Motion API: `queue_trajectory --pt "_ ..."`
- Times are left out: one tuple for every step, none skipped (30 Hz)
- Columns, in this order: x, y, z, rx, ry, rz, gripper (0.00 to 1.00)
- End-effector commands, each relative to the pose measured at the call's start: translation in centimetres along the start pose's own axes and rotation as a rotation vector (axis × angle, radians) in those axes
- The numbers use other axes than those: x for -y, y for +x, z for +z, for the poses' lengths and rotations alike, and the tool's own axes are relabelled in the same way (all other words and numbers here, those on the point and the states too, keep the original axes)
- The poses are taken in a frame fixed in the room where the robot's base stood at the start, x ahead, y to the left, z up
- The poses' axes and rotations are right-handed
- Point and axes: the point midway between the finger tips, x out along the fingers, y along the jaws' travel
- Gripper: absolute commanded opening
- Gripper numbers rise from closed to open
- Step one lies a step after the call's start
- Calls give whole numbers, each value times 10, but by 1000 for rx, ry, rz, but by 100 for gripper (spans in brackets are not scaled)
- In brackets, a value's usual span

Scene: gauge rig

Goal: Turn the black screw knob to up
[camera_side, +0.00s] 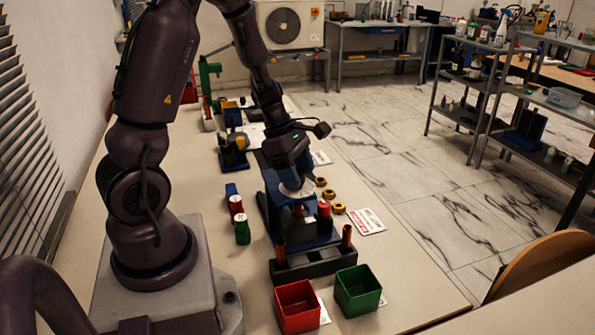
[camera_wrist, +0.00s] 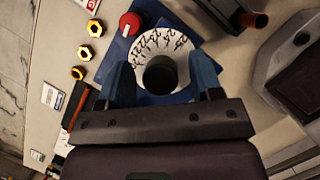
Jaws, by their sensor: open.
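The black screw knob (camera_wrist: 160,76) is a dark round cap at the centre of a white dial (camera_wrist: 150,42) with black marks, in the wrist view. The dial sits on a blue base (camera_wrist: 112,52). My gripper (camera_wrist: 162,70) is open, with one blue finger on each side of the knob. I cannot tell whether the fingers touch it. In the side view my gripper (camera_side: 297,181) points down over the white dial (camera_side: 300,191), and the knob is hidden there. I cannot make out a pointer on the knob.
A red knob (camera_wrist: 130,22) stands close beside the dial. Several yellow-and-dark nuts (camera_side: 329,195) lie to the right of the rig. A dark rack (camera_side: 315,262) with upright pegs, a red bin (camera_side: 297,307) and a green bin (camera_side: 358,291) stand in front. Red (camera_side: 236,207) and green (camera_side: 242,231) bottles stand left.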

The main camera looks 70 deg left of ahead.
Motion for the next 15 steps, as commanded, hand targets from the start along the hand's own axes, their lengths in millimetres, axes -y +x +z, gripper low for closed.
queue_trajectory --pt "0 0 0 0 1 0 59" --pt "0 0 0 0 1 0 59" --pt "0 -2 0 0 1 0 59" --pt "0 -4 0 0 1 1 59" --pt "0 -7 0 0 2 1 59" --pt "-1 -11 1 1 3 3 59" --pt "-1 -16 1 1 4 4 59" --pt "-1 -21 1 2 3 4 59" --pt "-1 -29 0 1 3 6 59" --pt "-1 -35 1 2 4 5 59" --pt "-1 -42 1 3 4 7 59" --pt "-1 -52 1 3 4 7 59" --pt "-1 -59 1 2 4 7 59" --pt "-1 -66 1 3 5 8 59" --pt "-1 -75 1 3 3 7 59"
